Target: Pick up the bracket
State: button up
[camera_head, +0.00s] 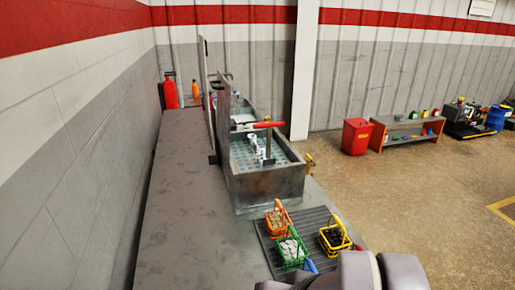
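I cannot clearly make out which thing is the bracket. A small pale metal piece (252,142) stands inside the open grey metal box (265,187) on the bench, beside a post with a red bar across its top (268,125). It may be the bracket, but it is too small to tell. My grey arm shows at the bottom edge, right of centre. My gripper is not in view.
An orange basket (275,231), a green basket with pale pieces (291,267) and a yellow basket with dark pieces (333,251) stand on a ribbed mat (310,215). The grey bench top (175,215) left of the box is clear. A red bin (355,138) stands at the back.

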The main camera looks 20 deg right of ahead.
aim_at(256, 150)
jog(key=l+z, duration=0.25)
jog(key=z, duration=0.15)
jog(key=k+l+z, duration=0.1)
jog(key=l+z, duration=0.15)
jog(key=z, duration=0.2)
jog(key=l+z, duration=0.25)
jog(key=z, duration=0.15)
jog(key=l+z, duration=0.4)
jog(key=i+l+z, duration=0.1)
jog(key=z, duration=0.3)
jog(key=i+l, duration=0.3)
jog(key=i, duration=0.2)
jog(key=i+l+z, duration=0.1)
jog(key=i+l, duration=0.2)
jog(key=i, duration=0.2)
jog(key=i+j+u, duration=0.3)
jog(key=u, duration=0.15)
jog(key=i+j+u, duration=0.3)
jog(key=u, duration=0.2)
jog(key=i+u, duration=0.9)
jog(key=i+l+u, duration=0.2)
jog(key=i+u, duration=0.25)
jog(key=i+l+u, duration=0.25)
jog(key=u, duration=0.25)
